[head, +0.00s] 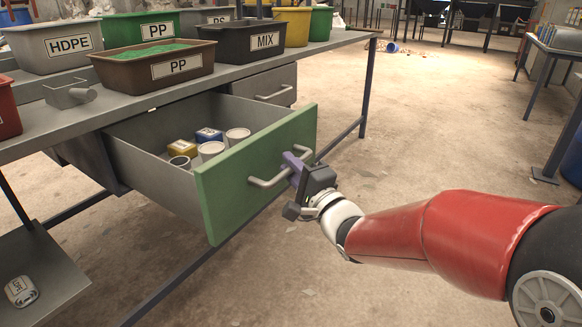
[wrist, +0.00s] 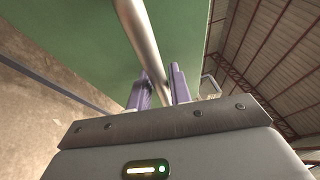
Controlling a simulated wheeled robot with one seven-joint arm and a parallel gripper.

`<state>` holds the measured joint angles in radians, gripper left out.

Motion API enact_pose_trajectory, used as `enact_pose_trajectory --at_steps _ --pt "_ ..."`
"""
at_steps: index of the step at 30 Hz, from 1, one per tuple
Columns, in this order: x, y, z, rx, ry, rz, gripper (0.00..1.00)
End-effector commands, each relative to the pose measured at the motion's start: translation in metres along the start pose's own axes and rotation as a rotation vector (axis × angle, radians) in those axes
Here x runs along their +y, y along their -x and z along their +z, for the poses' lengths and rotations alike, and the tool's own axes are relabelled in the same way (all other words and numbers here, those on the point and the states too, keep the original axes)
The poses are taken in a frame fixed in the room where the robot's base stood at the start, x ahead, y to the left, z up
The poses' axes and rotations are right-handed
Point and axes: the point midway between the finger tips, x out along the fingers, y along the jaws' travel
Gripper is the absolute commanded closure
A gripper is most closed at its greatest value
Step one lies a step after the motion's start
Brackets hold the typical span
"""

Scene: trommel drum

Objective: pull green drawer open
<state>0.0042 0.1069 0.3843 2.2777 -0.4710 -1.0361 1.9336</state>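The green drawer (head: 225,195) hangs well open under the workbench, its green front facing my arm. Its grey metal bar handle (head: 265,183) runs across the front. My gripper (head: 293,163) is at the handle's right part, with purple fingers. In the wrist view the handle bar (wrist: 140,35) passes between the two fingers of my gripper (wrist: 163,88), which sit close on either side of it. The gripper looks shut on the handle; the exact contact is partly hidden.
Inside the drawer are several white cups and small boxes, one blue (head: 208,135). A grey drawer (head: 265,88) beside it is closed. Labelled bins, including a brown PP bin (head: 150,68), stand on the workbench (head: 55,118). The floor right of the drawer is clear.

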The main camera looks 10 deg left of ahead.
Motion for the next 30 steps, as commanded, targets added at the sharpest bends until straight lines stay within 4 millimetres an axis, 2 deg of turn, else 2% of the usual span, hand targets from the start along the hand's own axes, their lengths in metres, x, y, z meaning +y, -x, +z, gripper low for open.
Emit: enact_pose_trajectory --at_steps 1,3,11,14,24,30 --pt "0.0 0.0 0.0 0.0 0.0 0.0 0.73" --pt "0.0 0.0 0.0 0.0 0.0 0.0 0.64" --pt "-0.001 0.0 0.0 0.0 0.0 -0.001 0.64" --pt "-0.001 0.006 0.0 0.001 0.001 -0.001 0.64" --pt "-0.001 0.06 0.0 0.001 0.001 0.0 0.64" --pt "0.0 0.077 0.0 0.0 0.001 -0.001 0.64"
